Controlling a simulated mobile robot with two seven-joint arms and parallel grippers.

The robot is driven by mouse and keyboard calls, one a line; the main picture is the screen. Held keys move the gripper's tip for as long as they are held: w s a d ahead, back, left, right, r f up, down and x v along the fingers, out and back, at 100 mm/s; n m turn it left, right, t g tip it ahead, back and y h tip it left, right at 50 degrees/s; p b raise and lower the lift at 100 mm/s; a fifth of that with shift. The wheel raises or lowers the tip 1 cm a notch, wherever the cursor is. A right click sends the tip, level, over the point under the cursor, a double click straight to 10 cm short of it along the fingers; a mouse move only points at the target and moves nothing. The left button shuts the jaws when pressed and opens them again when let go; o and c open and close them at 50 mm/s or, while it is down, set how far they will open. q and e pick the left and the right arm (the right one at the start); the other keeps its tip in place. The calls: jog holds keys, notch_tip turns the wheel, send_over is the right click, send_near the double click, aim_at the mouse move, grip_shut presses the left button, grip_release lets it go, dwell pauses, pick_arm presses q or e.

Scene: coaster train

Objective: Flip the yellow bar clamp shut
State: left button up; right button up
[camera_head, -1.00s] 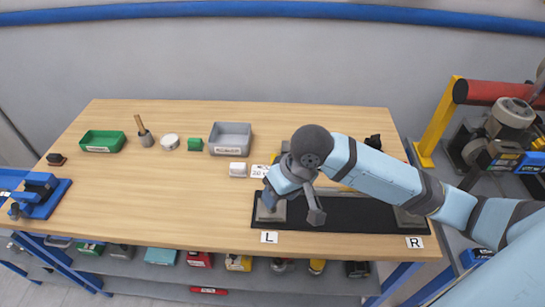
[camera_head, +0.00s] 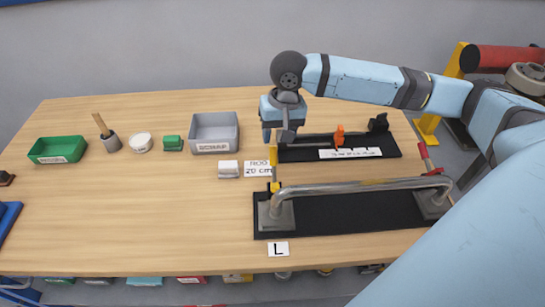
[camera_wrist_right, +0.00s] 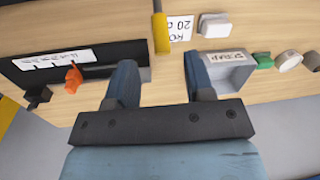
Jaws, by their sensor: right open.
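A yellow bar (camera_head: 274,165) stands roughly upright at the L end of the metal rail (camera_head: 350,187) on a black base. It also shows in the right wrist view (camera_wrist_right: 161,33), ahead of the gap between my fingers. My right gripper (camera_head: 279,137) is open, pointing down just behind the bar's upper end; its two fingers show apart and empty in the wrist view (camera_wrist_right: 160,82). I cannot tell whether a finger touches the bar. A red handle (camera_head: 426,157) with a yellow part stands at the rail's right end. My left gripper is out of view.
A black rack (camera_head: 300,154) with an orange piece (camera_head: 339,136) lies behind the rail. A grey scrap bin (camera_head: 214,134), white block (camera_head: 228,169) and label card (camera_head: 258,168) are to the left. A green tray (camera_head: 58,149) is farther left.

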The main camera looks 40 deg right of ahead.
aim_at(274, 153)
jog(key=f, duration=0.6)
jog(key=a+f, duration=0.1)
jog(key=f, duration=0.1)
jog(key=shift+w+f, duration=0.25)
jog(key=shift+f, duration=0.15)
grip_shut()
